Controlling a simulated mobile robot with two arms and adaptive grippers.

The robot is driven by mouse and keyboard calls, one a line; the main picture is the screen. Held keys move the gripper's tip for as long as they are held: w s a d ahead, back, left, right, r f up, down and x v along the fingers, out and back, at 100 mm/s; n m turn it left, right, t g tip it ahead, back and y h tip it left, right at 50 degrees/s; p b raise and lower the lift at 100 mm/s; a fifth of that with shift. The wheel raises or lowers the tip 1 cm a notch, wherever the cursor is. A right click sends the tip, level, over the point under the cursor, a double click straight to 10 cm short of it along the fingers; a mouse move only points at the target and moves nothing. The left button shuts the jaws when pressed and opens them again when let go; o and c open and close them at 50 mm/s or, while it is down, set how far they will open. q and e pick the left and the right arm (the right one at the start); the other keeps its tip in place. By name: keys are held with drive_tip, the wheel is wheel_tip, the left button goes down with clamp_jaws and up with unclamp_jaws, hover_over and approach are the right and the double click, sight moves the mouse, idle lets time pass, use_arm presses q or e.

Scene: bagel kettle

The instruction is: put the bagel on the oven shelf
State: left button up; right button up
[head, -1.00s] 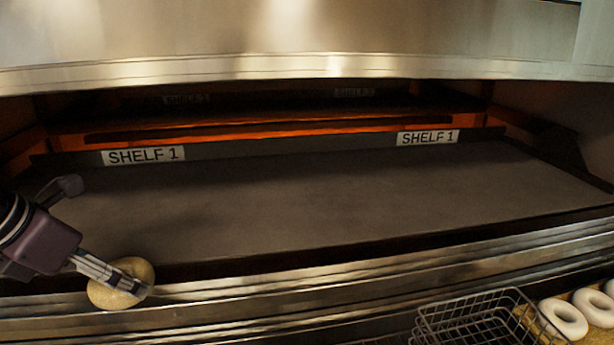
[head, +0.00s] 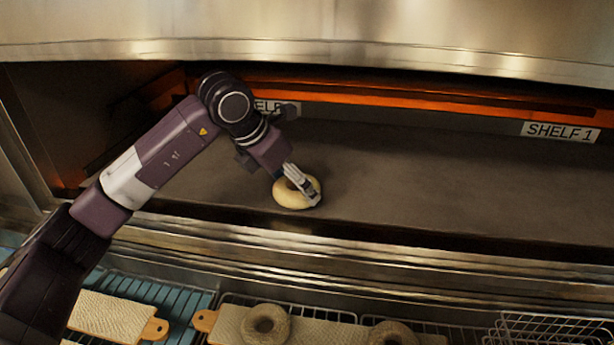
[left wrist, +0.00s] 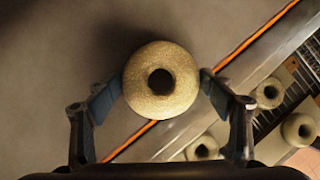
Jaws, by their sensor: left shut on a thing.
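The bagel (head: 285,197) is pale tan with a hole, and it is in my left gripper (head: 298,185) over the front part of the oven shelf (head: 400,190). In the left wrist view the bagel (left wrist: 161,80) sits between the two fingers of the left gripper (left wrist: 163,85), which is shut on its sides. The grey shelf surface (left wrist: 60,60) lies beneath it. I cannot tell whether the bagel touches the shelf. My right gripper is not in view.
A metal ledge (head: 250,245) runs along the oven front. Below it are boards with more bagels (head: 265,324) and a wire basket (head: 550,328). The steel hood (head: 300,35) hangs above the opening. The shelf to the right is bare.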

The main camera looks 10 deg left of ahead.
sight(307, 178)
use_arm(q)
drive_tip(key=w, duration=0.1)
drive_tip(key=w+d+p, duration=0.2)
drive_tip(key=shift+w+d+f, duration=0.1)
drive_tip(key=shift+d+f, duration=0.05)
drive_tip(key=shift+f, duration=0.15)
drive_tip(key=shift+f+p, duration=0.3)
drive_tip(key=shift+f, duration=0.15)
drive_tip(key=shift+f+b, duration=0.25)
drive_tip(key=shift+b, duration=0.05)
drive_tip(key=o, duration=1.2)
drive_tip(key=shift+r, duration=0.1)
drive_tip(key=shift+r, duration=0.1)
